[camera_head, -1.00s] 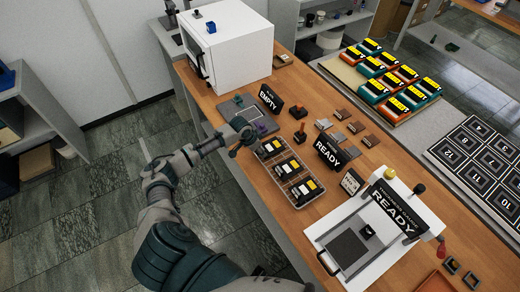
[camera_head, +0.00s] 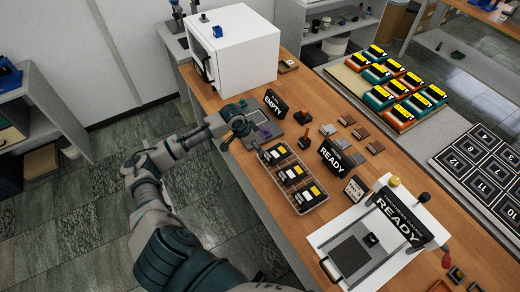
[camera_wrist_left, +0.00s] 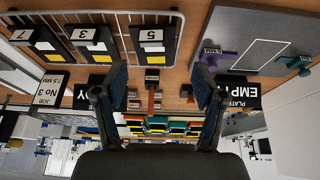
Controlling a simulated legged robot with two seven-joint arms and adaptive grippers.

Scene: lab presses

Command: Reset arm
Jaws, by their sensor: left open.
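My left arm comes in from the left in the head view. Its gripper (camera_head: 243,136) is over the bench near the far left corner of a wire tray (camera_head: 312,208). In the left wrist view the gripper (camera_wrist_left: 158,85) has its two dark fingers spread, with nothing between them. The tray holds several black cartridges with yellow and white labels, numbered 3, 5 and 7 in the wrist view. A grey plate (camera_wrist_left: 258,52) with purple and green pieces lies beside the gripper, by a black EMPTY sign (camera_head: 275,103). My right gripper is not in view.
A white box machine (camera_head: 238,50) stands at the far end of the bench. A READY sign (camera_head: 334,157), small brown blocks and a white press (camera_head: 385,222) stand to the right. Colored cartridges (camera_head: 395,85) and a numbered board (camera_head: 480,165) lie beyond. The floor at left is clear.

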